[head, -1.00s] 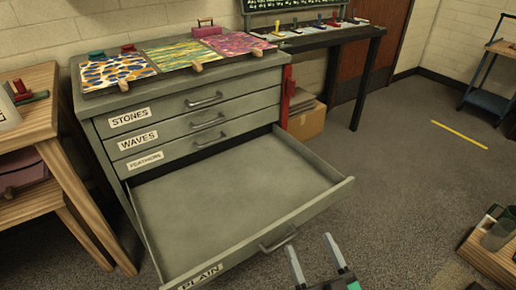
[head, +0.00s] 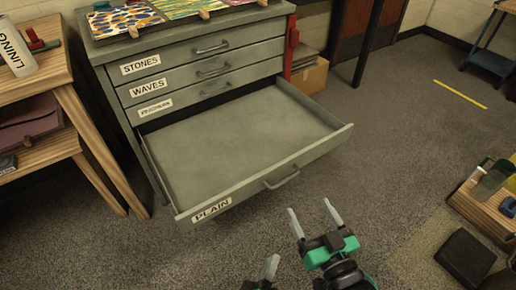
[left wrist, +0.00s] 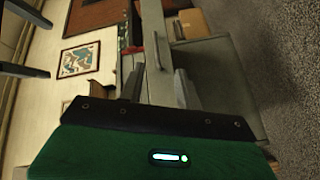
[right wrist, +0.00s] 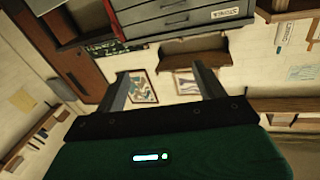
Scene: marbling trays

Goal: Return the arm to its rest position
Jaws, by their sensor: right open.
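My right gripper (head: 310,208) is in the lower middle of the head view, in front of the open drawer. Its two pale fingers are spread and nothing is between them. In the right wrist view its fingers (right wrist: 163,88) also stand wide apart and empty. My left gripper (head: 270,268) shows only in part at the bottom edge of the head view, left of and lower than the right one. In the left wrist view its fingers (left wrist: 160,88) stand apart with no held object between them; the grey cabinet shows beyond.
The bottom drawer (head: 235,140), labelled PLAIN, is pulled out and empty. The grey cabinet (head: 207,58) carries marbled sheets on top. A wooden shelf (head: 62,85) stands left. A wooden tray (head: 487,207) and a black block (head: 465,257) are at lower right. Carpet between is clear.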

